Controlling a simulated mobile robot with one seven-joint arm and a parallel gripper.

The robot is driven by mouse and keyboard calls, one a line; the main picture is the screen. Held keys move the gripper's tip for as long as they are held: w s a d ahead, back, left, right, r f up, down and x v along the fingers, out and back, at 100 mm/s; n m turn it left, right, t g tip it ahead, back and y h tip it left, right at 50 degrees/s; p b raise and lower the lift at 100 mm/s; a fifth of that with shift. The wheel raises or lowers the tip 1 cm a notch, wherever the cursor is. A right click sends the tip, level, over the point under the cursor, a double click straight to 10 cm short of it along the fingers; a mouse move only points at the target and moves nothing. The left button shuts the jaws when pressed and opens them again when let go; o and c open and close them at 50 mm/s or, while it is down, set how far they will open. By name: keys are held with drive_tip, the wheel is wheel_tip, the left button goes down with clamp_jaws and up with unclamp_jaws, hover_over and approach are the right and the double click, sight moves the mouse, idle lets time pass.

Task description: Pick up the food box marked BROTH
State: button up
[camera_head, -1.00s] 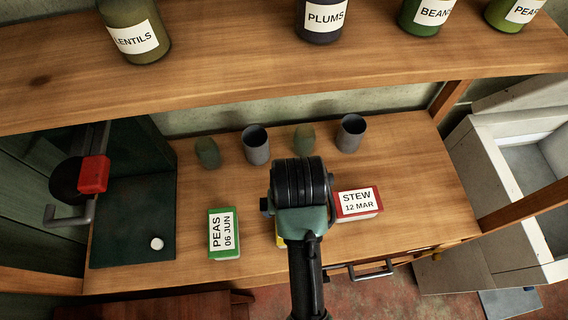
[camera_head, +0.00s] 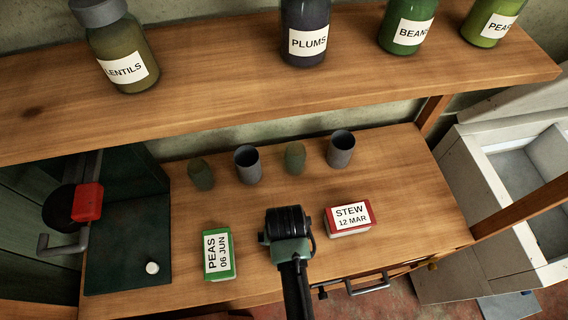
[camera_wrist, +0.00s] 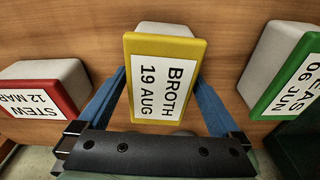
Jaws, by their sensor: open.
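The BROTH box (camera_wrist: 161,76) has a yellow face, a white label reading BROTH 19 AUG and a pale body. It stands in the middle of the wrist view, between the two blue fingers of my gripper (camera_wrist: 160,98). The fingers are open, one on each side of the box; I cannot tell whether either touches it. In the head view my arm's end (camera_head: 288,238) is over the counter and hides the BROTH box.
The red STEW box (camera_head: 349,219) stands right of my arm and the green PEAS box (camera_head: 218,254) left of it. Cups and dark green objects line the counter (camera_head: 400,185) behind. A shelf (camera_head: 200,105) with labelled jars overhangs the back.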

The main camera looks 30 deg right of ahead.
drive_tip(key=shift+f, duration=0.2)
drive_tip(key=shift+w+r, duration=0.1)
clamp_jaws()
idle(0.4)
